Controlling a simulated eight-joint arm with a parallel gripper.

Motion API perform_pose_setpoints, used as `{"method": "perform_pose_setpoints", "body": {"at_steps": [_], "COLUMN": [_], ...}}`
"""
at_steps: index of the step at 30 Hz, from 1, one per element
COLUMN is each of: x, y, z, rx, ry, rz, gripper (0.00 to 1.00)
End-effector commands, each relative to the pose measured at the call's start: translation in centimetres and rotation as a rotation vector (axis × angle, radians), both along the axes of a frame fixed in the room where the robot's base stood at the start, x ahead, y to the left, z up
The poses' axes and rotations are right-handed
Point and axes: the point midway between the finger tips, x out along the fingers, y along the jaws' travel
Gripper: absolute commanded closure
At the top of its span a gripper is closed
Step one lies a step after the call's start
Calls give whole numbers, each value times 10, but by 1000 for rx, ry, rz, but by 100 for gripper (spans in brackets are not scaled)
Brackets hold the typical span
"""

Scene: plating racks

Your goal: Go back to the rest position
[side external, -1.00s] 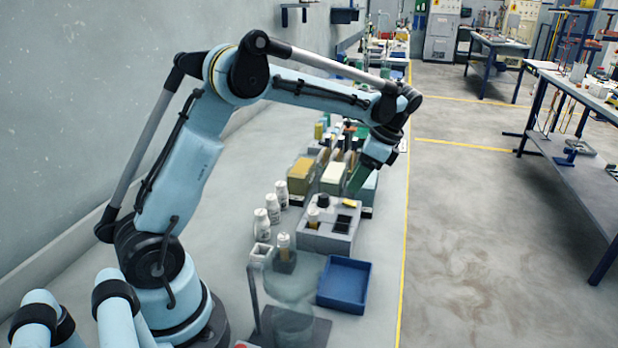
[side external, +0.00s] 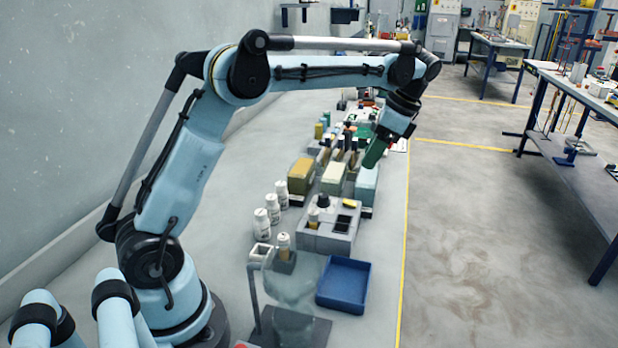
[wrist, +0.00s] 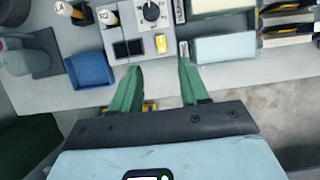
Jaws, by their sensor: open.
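My gripper (side external: 376,152) is up in the air over the right part of the bench, above the coloured boxes, its green fingers pointing down. In the wrist view my gripper (wrist: 160,75) shows two green fingers spread apart with nothing between them. The bench top and the bench edge lie below it. No object hangs from the fingers.
A grey station with a knob (side external: 328,237), a blue tray (side external: 343,287), white bottles (side external: 274,208) and a clear curved guard (side external: 292,285) stand on the bench. A yellow box (side external: 301,174) and a pale blue box (side external: 366,184) stand behind.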

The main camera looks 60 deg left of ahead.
Motion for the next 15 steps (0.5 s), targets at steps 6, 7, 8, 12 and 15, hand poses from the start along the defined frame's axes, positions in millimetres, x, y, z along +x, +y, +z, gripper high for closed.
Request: {"method": "perform_pose_setpoints", "body": {"at_steps": [6, 7, 8, 12, 15], "x": [-19, -23, -27, -46, -61], "y": [-14, -17, -20, -33, -43], "z": [13, 14, 16, 19, 20], "rx": [-8, -11, -17, -44, -72], "ry": [-147, -177, -207, -341, -436], "rz": [68, 84, 99, 178, 238], "gripper": [55, 55, 55, 55, 55]}}
